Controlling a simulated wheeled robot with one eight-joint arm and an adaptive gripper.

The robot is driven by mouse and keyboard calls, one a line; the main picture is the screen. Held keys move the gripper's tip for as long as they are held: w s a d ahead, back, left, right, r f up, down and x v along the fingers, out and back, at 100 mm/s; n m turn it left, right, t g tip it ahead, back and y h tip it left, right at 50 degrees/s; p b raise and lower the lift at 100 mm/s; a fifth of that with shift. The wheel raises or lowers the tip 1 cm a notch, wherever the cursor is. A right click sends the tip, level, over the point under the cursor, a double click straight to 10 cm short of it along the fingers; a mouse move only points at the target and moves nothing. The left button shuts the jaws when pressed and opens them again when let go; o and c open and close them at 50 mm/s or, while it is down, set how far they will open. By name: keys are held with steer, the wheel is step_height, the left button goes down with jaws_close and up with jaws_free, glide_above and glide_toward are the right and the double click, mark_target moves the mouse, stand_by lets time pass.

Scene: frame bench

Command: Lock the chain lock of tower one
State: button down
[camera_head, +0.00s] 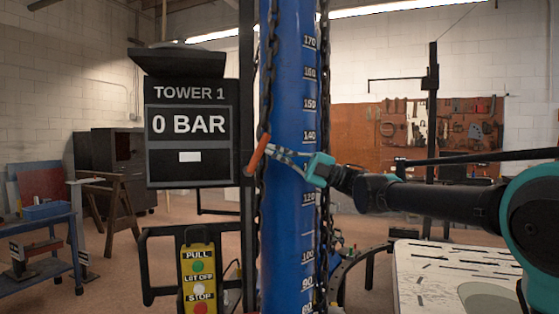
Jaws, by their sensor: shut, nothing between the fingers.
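Tower one is a blue column (285,235) with white height marks, standing upright in the middle of the head view. Dark chains (264,75) hang along its left and right sides. An orange-red lever or handle (257,154), which seems to be part of the chain lock, sits tilted at the column's left edge by the chain. My gripper (272,151) reaches in from the right across the front of the column. Its fingers are shut and their tips are at the orange handle, seemingly touching it. The fingertips' exact contact is too small to tell.
A black display box (188,120) reading "TOWER 1" and "0 BAR" stands left of the column. Below it is a yellow control panel (198,280) with buttons. A pale perforated bench (455,265) is at the lower right. A blue cart (45,230) stands far left.

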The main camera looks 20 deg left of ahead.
mark_target(267, 143)
steer(key=a+r+h, duration=0.1)
steer(key=s+r+h, duration=0.1)
steer(key=h, duration=0.1)
steer(key=shift+a+n+t+h, duration=0.3)
steer(key=shift+a+n+t, duration=0.1)
steer(key=shift+s+a+r, duration=0.2)
steer(key=shift+s+a, duration=0.05)
steer(key=shift+a, duration=0.1)
stand_by(0.4)
